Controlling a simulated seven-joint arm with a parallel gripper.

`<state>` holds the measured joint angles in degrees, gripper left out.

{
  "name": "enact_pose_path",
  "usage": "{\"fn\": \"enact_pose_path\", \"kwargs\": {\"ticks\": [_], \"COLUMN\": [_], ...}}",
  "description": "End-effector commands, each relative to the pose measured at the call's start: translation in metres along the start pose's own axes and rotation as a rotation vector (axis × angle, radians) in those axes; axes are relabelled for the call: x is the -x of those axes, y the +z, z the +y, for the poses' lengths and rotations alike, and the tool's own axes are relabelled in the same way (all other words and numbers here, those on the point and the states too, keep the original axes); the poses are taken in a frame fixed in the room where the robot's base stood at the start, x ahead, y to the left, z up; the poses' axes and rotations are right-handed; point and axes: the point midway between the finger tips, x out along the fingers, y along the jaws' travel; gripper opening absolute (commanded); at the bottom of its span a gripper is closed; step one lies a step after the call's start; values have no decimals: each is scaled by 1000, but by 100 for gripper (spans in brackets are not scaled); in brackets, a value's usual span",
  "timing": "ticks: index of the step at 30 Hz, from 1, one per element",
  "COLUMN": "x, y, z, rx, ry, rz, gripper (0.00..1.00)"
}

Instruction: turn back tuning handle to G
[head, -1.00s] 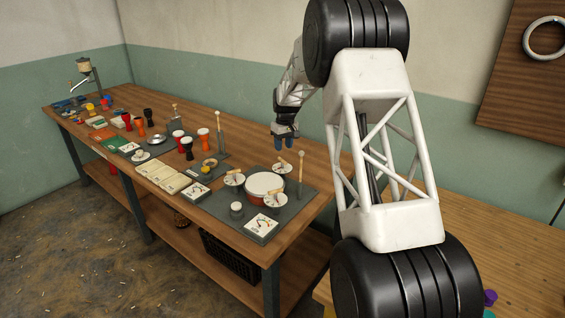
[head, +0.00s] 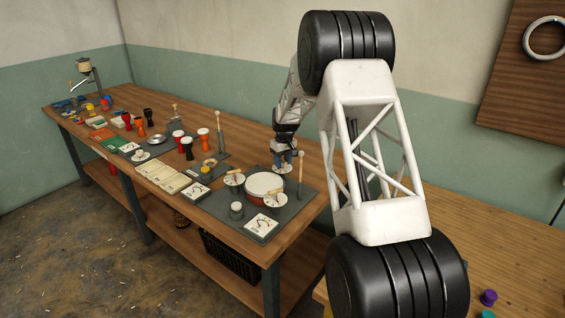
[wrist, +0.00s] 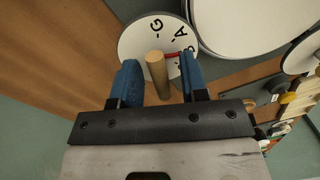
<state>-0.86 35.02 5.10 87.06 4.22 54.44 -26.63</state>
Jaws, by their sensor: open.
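A round white dial (wrist: 138,38) with black letters, G and A among them, fills the upper middle of the wrist view. A wooden tuning handle (wrist: 157,72) stands on it. A red pointer (wrist: 174,54) at the handle's far side lies by the A and a partly hidden letter, away from the G. My gripper (wrist: 158,66) is open, with one blue finger on each side of the handle; whether either touches it I cannot tell. In the head view my gripper (head: 284,160) is low over the dial behind the drum, largely covering handle and dial.
The white-topped drum (head: 264,184) is close beside the dial. Two other dials with handles (head: 234,179) (head: 275,200) flank it. An upright mallet-like post (head: 300,172) stands just right of my gripper. A meter card (head: 262,225) lies at the front of the grey mat.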

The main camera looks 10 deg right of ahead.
Motion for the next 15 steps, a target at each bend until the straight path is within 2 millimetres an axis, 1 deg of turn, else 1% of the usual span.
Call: {"fn": "enact_pose_path", "kwargs": {"ticks": [3,11,15], "x": [-4,-4,-4], "y": [0,0,0], "z": [0,0,0], "rx": [0,0,0], "ry": [0,0,0], "rz": [0,0,0], "gripper": [40,40,19]}}
